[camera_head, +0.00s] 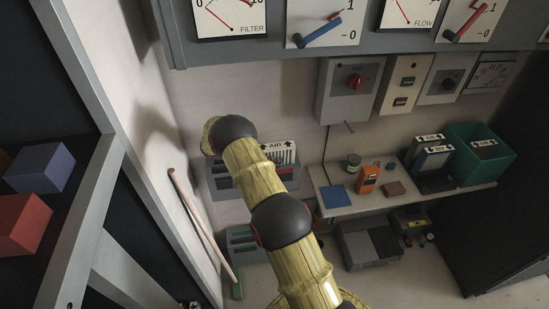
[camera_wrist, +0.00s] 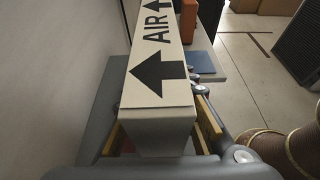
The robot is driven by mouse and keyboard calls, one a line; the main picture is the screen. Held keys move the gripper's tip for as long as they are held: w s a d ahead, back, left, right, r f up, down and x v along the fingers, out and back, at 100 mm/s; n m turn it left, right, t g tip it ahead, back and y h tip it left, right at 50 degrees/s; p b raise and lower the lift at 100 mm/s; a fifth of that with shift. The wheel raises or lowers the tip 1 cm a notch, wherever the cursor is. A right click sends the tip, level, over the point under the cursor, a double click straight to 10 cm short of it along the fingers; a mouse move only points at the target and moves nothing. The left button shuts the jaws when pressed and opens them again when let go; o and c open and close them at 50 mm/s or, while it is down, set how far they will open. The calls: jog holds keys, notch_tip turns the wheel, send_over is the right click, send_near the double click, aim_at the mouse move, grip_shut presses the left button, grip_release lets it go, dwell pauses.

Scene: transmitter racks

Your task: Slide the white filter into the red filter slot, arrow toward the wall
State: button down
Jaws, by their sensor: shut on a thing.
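The white filter (camera_head: 280,153) stands behind my arm in the head view, its pleats and AIR label showing. In the wrist view the white filter (camera_wrist: 160,78) fills the middle, with black arrows pointing left toward the pale wall. My gripper (camera_wrist: 160,135) is shut on it, with yellow pads at both sides. My arm hides the gripper in the head view. A grey wall holder (camera_head: 221,176) is beside and partly behind the filter.
A shelf (camera_head: 430,190) to the right holds an orange meter (camera_head: 368,178), a blue pad (camera_head: 338,196) and a green bin (camera_head: 485,160). Switch boxes hang above. A wooden pole (camera_head: 203,222) leans at the left wall. A lower grey holder (camera_head: 240,241) is below.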

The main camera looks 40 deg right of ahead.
jog(key=c, duration=1.4)
grip_release()
jog(key=shift+f, duration=0.15)
jog(key=shift+v, duration=3.75)
